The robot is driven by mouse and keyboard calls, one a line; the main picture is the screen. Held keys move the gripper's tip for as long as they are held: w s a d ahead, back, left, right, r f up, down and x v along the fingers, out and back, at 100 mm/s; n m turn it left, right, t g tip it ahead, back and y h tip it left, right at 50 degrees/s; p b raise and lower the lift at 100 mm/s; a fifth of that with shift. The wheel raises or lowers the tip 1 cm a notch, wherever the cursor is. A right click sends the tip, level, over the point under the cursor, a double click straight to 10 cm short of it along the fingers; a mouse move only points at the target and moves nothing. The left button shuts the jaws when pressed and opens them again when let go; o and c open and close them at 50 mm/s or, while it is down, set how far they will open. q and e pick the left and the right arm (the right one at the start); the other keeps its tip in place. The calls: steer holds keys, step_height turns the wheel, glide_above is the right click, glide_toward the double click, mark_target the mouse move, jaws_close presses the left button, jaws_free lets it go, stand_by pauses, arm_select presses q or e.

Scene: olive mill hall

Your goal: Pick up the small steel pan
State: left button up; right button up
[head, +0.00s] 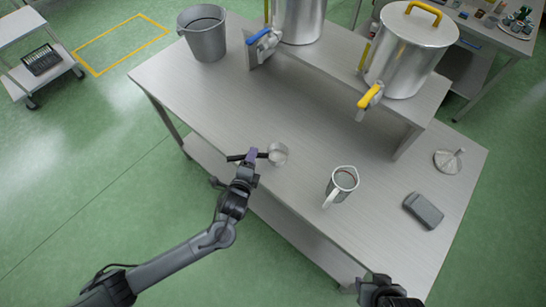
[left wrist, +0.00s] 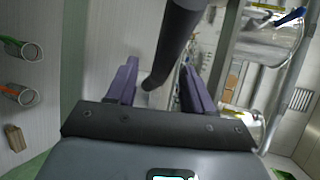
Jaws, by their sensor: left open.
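The small steel pan (head: 278,154) sits near the front edge of the steel table, its dark handle (head: 234,158) pointing left. My left gripper (head: 251,155) is at the handle, with its purple fingers open. In the left wrist view, a dark bar that looks like the handle (left wrist: 176,42) runs down between the two spread fingers (left wrist: 158,88). I cannot tell whether either finger touches it. The pan's bowl is not clear in that view. My right gripper (head: 385,292) is at the bottom edge of the head view, away from the pan, its jaws unclear.
A steel jug (head: 343,182) stands right of the pan. A dark grey box (head: 423,210) and a steel funnel-like piece (head: 447,162) lie farther right. A grey bucket (head: 206,40) stands at the back left. Large steel tanks (head: 408,55) with taps stand on a raised shelf behind.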

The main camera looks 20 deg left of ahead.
arm_select(q)
steer(key=x, duration=0.4)
steer(key=shift+w+d, duration=0.1)
steer(key=shift+d, duration=0.1)
jaws_close()
